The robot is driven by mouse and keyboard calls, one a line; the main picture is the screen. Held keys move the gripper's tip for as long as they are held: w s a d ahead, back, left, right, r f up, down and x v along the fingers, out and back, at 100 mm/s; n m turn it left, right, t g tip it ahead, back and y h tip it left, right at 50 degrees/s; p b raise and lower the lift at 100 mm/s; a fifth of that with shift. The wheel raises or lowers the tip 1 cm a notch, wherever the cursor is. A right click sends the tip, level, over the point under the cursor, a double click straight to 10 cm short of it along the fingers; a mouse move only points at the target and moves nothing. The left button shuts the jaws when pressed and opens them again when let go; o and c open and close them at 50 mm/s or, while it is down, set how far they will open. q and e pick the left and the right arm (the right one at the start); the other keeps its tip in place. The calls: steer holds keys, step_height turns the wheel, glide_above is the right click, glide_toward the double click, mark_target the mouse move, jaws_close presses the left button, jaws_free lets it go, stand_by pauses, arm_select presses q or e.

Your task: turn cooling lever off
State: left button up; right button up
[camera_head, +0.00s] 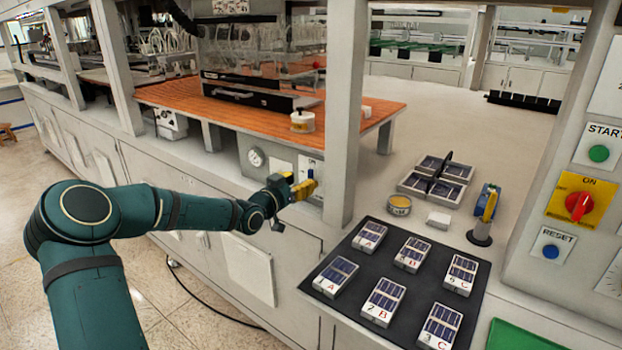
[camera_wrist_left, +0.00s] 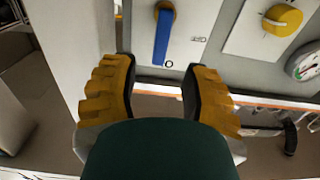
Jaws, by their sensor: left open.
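A blue lever (camera_wrist_left: 161,38) with a brass-coloured pivot sits on a white plate (camera_wrist_left: 190,45) in the left wrist view. It lies along the picture's up-down direction, its end beside an "O" mark. In the head view a small bit of the blue lever (camera_head: 311,172) shows on the panel under the orange bench, mostly hidden by my left gripper. My left gripper (camera_head: 303,190) is close in front of that panel. In the left wrist view its yellow-padded fingers (camera_wrist_left: 160,90) are apart with nothing between them, and the lever's end is just beyond the gap. My right gripper does not show.
On the same panel are a yellow knob (camera_wrist_left: 283,19) and a gauge (camera_wrist_left: 306,62). A white upright post (camera_head: 344,110) stands just right of my left gripper. A black mat (camera_head: 395,285) with several solar-cell blocks lies at the lower right. A red rotary switch (camera_head: 579,206) is far right.

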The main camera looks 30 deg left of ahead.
mark_target(309, 175)
arm_select(q)
steer(key=shift+w+d+b, duration=0.15)
steer(key=shift+w, duration=1.25)
steer(key=shift+w+d+b, duration=0.1)
steer(key=shift+w+b, duration=0.05)
steer(key=shift+w, duration=1.2)
jaws_close()
